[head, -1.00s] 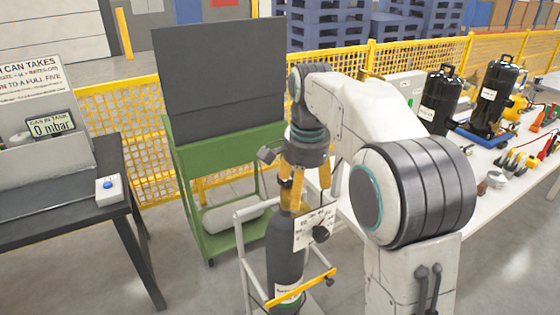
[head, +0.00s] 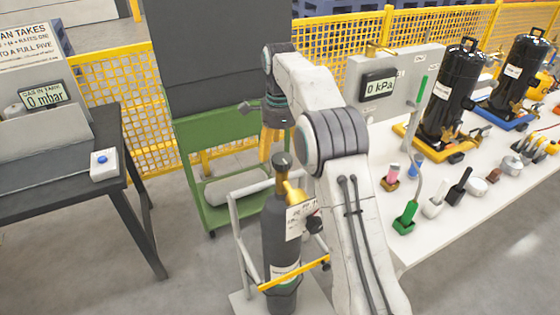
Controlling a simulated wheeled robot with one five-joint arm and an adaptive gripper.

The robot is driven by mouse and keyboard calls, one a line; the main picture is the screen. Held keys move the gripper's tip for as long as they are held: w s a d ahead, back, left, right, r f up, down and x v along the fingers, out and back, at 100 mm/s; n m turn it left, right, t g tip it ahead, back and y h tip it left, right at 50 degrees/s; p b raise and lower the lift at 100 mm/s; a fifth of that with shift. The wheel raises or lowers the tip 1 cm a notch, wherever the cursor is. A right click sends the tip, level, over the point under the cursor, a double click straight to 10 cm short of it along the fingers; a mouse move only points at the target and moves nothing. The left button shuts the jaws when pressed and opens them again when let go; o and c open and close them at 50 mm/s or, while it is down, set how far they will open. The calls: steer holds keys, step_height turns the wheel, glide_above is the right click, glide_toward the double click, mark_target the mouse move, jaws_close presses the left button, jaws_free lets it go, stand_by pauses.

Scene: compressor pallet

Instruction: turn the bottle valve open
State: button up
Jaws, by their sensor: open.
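A dark grey gas bottle (head: 281,240) stands upright in a light metal cart (head: 240,225), with a yellow strap bar across it. Its brass valve (head: 291,191) is at the top, with a dark round knob (head: 282,160) above it. A white plate with a dark dial (head: 300,221) hangs at the bottle's right side. My gripper (head: 268,150) points down just left of and apparently behind the knob, with its yellow fingers apart and empty. The knob partly covers the fingers. I cannot tell whether they touch it.
A green cart (head: 200,130) with a dark panel stands behind. A black table (head: 115,190) with a 0 mbar display (head: 45,96) is at left. A white bench (head: 455,215) with black tanks, tools and a 0 kPa display (head: 379,86) is at right.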

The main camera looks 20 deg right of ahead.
mark_target(280, 158)
steer(key=shift+f, duration=1.85)
steer(key=shift+o, duration=0.2)
steer(key=c, duration=1.2)
